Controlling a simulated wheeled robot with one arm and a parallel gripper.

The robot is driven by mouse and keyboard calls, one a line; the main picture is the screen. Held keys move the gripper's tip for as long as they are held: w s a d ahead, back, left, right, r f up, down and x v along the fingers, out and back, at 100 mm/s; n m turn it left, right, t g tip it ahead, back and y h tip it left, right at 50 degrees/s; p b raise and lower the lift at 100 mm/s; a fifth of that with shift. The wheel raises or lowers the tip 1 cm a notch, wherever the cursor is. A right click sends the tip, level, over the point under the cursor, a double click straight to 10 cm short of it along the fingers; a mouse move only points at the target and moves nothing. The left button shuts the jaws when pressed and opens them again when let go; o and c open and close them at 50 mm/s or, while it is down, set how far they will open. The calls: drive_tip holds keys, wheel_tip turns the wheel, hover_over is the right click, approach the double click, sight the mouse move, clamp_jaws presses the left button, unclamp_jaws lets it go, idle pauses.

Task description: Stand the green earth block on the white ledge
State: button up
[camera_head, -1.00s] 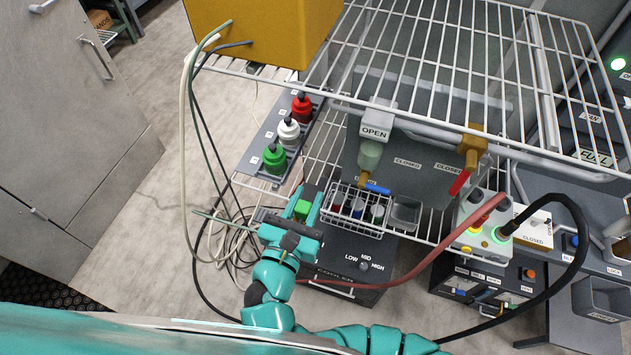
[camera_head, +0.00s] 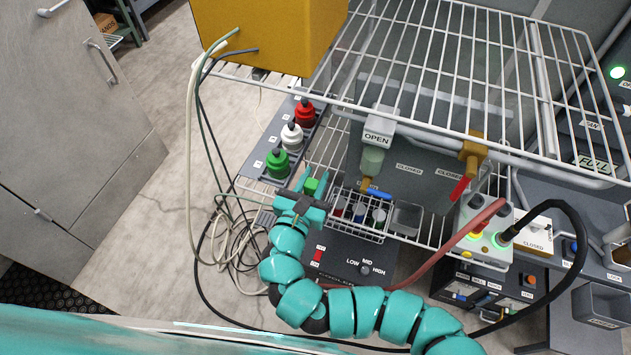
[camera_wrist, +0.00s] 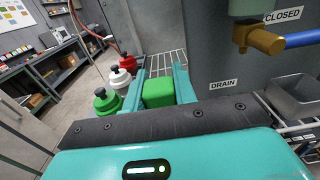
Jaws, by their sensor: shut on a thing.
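The green block (camera_head: 311,187) is between the fingers of my gripper (camera_head: 313,182), which is shut on it. The block also shows between the two teal fingers in the wrist view (camera_wrist: 158,93). My gripper is at the front of the white wire shelf (camera_head: 325,150), to the right of the green bottle and left of the small wire basket. I cannot tell the block's height above the shelf wires. No solid white ledge can be made out clearly; the white wire shelf is the nearest white surface.
Green (camera_head: 278,163), white (camera_head: 292,136) and red (camera_head: 305,112) bottles stand in a row on a grey strip. A wire basket (camera_head: 362,215) with several jars is close right of my gripper. The upper wire rack (camera_head: 470,80) overhangs behind. Loose cables (camera_head: 235,240) hang at left.

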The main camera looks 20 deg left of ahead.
drive_tip(key=w+f, duration=0.2)
drive_tip(key=w+a+f+p, duration=0.1)
drive_tip(key=w+f, duration=0.1)
drive_tip(key=f, duration=0.1)
drive_tip(key=shift+p, duration=0.3)
drive_tip(key=shift+w+f+p, duration=0.15)
drive_tip(key=shift+f+p, duration=0.1)
drive_tip(key=shift+f, duration=0.5)
drive_tip(key=shift+w+f+p, duration=0.1)
drive_tip(key=shift+f+p, duration=0.1)
drive_tip(key=shift+f, duration=0.65)
drive_tip(key=shift+f+b, duration=0.35)
drive_tip(key=o, duration=0.9)
drive_tip(key=shift+r, duration=0.1)
drive_tip(key=shift+a+r+p, duration=0.1)
drive_tip(key=shift+p, duration=0.25)
